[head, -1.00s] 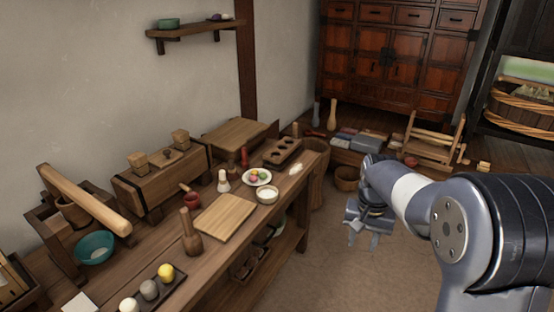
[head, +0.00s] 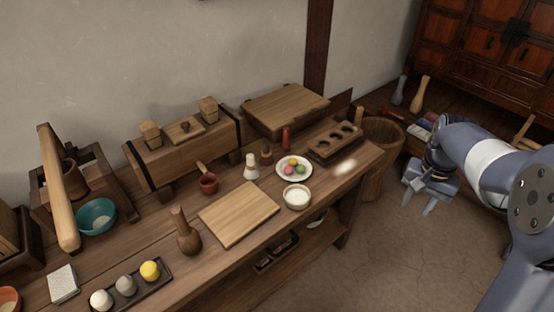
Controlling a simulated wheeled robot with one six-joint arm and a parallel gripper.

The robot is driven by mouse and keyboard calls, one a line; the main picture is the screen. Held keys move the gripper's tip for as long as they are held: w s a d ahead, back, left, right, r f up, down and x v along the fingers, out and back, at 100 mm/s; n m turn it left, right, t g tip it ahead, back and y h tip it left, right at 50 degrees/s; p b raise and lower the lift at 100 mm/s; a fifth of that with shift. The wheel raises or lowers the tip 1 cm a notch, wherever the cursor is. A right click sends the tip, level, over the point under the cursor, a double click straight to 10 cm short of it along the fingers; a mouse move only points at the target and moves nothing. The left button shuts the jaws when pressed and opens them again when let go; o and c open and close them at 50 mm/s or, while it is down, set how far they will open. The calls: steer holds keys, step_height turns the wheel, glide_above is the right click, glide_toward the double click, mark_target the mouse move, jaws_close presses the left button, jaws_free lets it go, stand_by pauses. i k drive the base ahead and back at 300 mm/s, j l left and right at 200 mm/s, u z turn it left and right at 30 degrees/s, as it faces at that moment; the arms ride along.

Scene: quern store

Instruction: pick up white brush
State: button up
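A small upright thing with a white body (head: 250,168), which looks like the white brush, stands on the wooden workbench (head: 330,195). It is behind the cutting board (head: 239,213) and left of a plate of coloured sweets (head: 294,167). Its details are too small to make out. My gripper (head: 419,202) is off the bench's right end, over the floor, well right of the brush. Its two fingers point down, spread apart, with nothing between them.
A white bowl (head: 297,197) stands in front of the plate. A wooden tub (head: 377,155) stands at the bench's right end. Floor in front is clear.

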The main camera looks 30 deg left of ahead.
mark_target(251, 172)
steer(key=i+j+u, duration=0.15)
steer(key=u, duration=0.25)
steer(key=i+u, duration=0.4)
steer(key=i+j+u, duration=0.1)
steer(key=u, duration=0.3)
steer(key=i+l+u, duration=0.1)
steer(key=i+u, duration=0.25)
steer(key=k, duration=0.05)
